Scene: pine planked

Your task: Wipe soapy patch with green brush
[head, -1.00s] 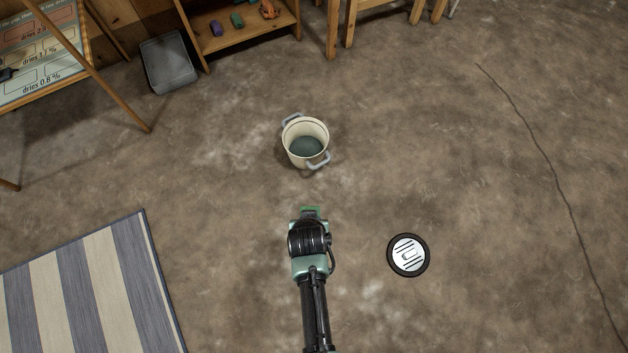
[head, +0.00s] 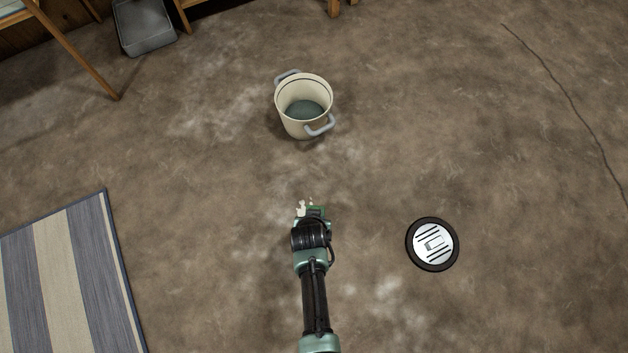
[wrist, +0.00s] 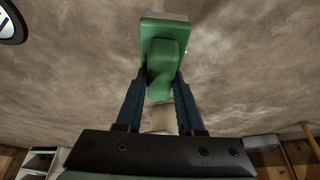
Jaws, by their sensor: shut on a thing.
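The green brush (wrist: 163,55) is held between the two dark fingers of my gripper (wrist: 160,85) in the wrist view. In the head view a bit of the green brush (head: 318,210) shows at the tip of my gripper (head: 311,209), with small pale pieces beside it; the rest is hidden by my wrist. Pale, blurry whitish marks lie on the brown floor: one (head: 312,172) just beyond the gripper, one (head: 215,105) left of the bucket, and one (head: 380,292) at lower right. I cannot tell which is the soapy patch, or whether the brush touches the floor.
A cream bucket (head: 290,115) with grey handles and dark contents stands beyond my gripper. A round black-rimmed metal disc (head: 432,244) lies to the right. A striped rug (head: 75,275) is at left, a grey bin (head: 145,30) at far left.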

